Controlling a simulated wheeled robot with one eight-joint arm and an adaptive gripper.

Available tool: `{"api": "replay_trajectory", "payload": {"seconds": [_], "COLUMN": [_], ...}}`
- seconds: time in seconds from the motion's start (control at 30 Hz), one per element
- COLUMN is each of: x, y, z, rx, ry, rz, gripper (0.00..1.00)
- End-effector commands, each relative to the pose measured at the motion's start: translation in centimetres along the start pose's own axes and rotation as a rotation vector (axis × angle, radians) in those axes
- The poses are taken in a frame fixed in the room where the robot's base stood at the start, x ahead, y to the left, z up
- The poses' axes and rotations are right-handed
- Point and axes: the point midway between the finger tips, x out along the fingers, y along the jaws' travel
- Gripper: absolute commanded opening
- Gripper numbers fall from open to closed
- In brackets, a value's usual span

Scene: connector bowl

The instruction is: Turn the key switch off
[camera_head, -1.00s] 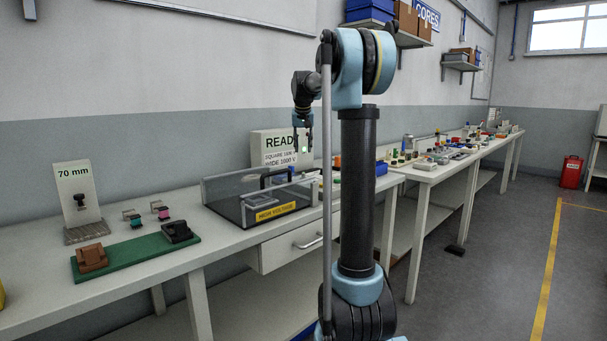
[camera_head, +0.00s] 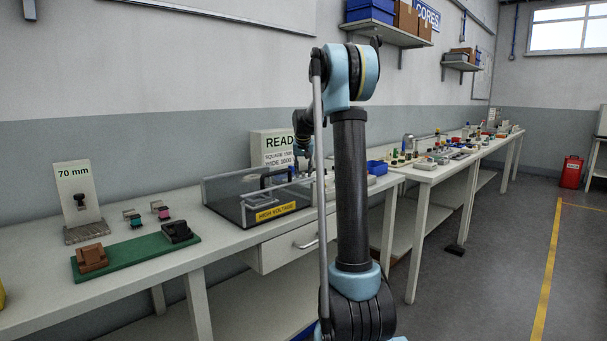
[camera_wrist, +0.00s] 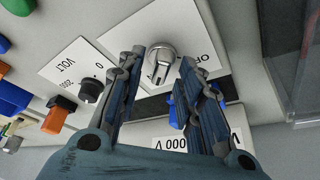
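A silver rotary switch (camera_wrist: 161,58) with a raised bar sits on a white label in the wrist view. Lettering that looks like OFF is partly visible to its right. I take this for the key switch. My gripper (camera_wrist: 160,70) is open, with one finger on each side of the switch in the picture. I cannot tell whether the fingers touch it. In the head view my gripper (camera_head: 306,162) is low over the bench beside the clear box, partly hidden by my arm. The switch cannot be made out there.
A black VOLT knob (camera_wrist: 90,91) is left of the gripper. Orange (camera_wrist: 58,115) and blue (camera_wrist: 12,95) parts lie further left. A clear-walled box (camera_head: 222,190) marked HIGH VOLTAGE stands on the bench. A READ sign (camera_head: 268,148) is behind it.

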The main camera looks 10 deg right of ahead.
Motion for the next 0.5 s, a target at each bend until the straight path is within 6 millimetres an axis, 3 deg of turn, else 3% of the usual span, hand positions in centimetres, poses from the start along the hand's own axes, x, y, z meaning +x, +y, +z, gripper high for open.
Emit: {"api": "replay_trajectory", "payload": {"seconds": [0.23, 0.37, 0.5], "x": [0.06, 0.04, 0.04], "y": [0.00, 0.00, 0.00], "z": [-0.01, -0.01, -0.01], "rx": [0.000, 0.000, 0.000], "ry": [0.000, 0.000, 0.000], "rz": [0.000, 0.000, 0.000], "gripper": [0.33, 0.04, 0.00]}}
